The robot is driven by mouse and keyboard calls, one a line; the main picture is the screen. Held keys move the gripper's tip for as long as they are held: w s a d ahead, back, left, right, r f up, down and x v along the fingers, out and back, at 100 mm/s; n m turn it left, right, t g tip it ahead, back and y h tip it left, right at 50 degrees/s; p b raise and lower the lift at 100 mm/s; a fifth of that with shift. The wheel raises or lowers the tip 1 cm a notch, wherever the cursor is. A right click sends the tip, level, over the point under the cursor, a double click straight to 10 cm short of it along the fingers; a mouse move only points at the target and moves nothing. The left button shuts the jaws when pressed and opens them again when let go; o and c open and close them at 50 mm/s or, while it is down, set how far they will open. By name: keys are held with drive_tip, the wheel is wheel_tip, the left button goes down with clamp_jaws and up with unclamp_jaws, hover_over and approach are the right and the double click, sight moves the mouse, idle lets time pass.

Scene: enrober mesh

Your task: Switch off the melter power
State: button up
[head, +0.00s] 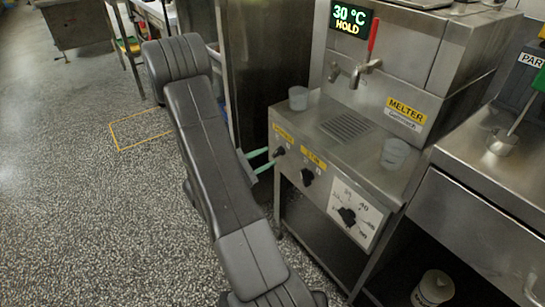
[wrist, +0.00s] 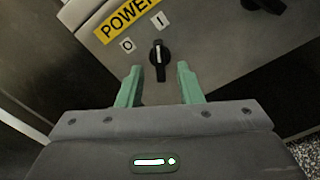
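The melter (head: 405,115) is a steel machine with a lit display reading 30 °C HOLD. Its power knob (head: 279,152) is black and sits at the left end of the front panel. In the wrist view the power knob (wrist: 160,62) stands under a yellow POWER label (wrist: 124,16), with O at its upper left and I above it. Its white line points up, toward I. My gripper (head: 269,158) is open and empty, its green fingertips close to the panel. In the wrist view my gripper (wrist: 158,70) has one finger on each side of the knob, with gaps showing.
The STIR knob (head: 307,177) and the temperature dial (head: 347,215) are right of the power knob. Grey cups (head: 298,98) stand on the melter's ledge. A steel counter (head: 487,215) is at the right. The speckled floor (head: 80,180) is open at the left.

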sight(275, 154)
drive_tip(key=shift+x, duration=1.7)
drive_tip(key=c, duration=0.7)
drive_tip(key=shift+o, duration=0.2)
